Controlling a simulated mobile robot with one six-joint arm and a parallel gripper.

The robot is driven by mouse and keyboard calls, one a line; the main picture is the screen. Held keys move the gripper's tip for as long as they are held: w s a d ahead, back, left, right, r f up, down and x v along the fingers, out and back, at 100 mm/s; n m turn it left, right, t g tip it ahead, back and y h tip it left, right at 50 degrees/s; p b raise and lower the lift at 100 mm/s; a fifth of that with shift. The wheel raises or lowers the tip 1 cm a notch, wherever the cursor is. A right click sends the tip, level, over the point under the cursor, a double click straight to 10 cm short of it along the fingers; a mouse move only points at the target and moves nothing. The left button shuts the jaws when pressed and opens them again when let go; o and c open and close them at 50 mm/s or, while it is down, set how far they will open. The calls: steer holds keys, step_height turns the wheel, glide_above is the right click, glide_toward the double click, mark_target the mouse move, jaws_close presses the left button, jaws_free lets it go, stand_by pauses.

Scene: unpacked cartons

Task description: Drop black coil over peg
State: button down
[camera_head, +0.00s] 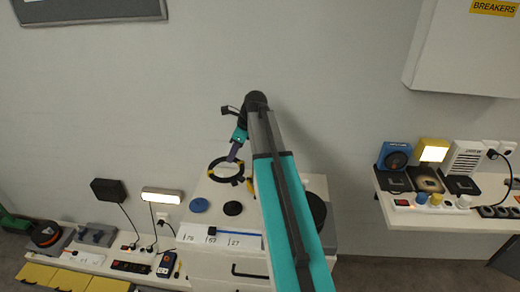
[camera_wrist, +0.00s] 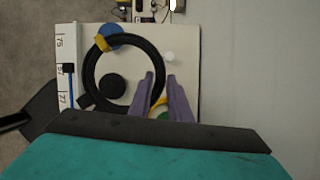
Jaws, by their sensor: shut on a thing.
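The black coil (camera_head: 211,171) is a ring with yellow bands, held above a white-topped cabinet. In the wrist view the coil (camera_wrist: 88,76) fills the middle, one yellow band at its upper left. The peg cannot be made out in the head view. The gap under the coil is hard to judge.
A blue disc (camera_head: 199,205) and a black disc (camera_head: 233,208) lie on the cabinet top (camera_head: 216,190). In the wrist view the black disc (camera_wrist: 112,86) shows through the coil; the blue disc (camera_wrist: 112,29) is partly covered by it. A numbered strip (camera_head: 215,237) runs along the front edge.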

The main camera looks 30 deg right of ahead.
steer(key=s+a+n+g, duration=0.2)
steer(key=a+n+g, duration=0.1)
steer(key=a+n, duration=0.5)
steer(key=s+a+n+g+b, duration=0.1)
steer(key=s+a+n+g, duration=0.1)
steer(key=a+n, duration=0.7)
steer(key=shift+s+a+f+g+y, duration=0.3)
steer(key=shift+a+g, duration=0.2)
steer(key=shift+a, duration=2.25)
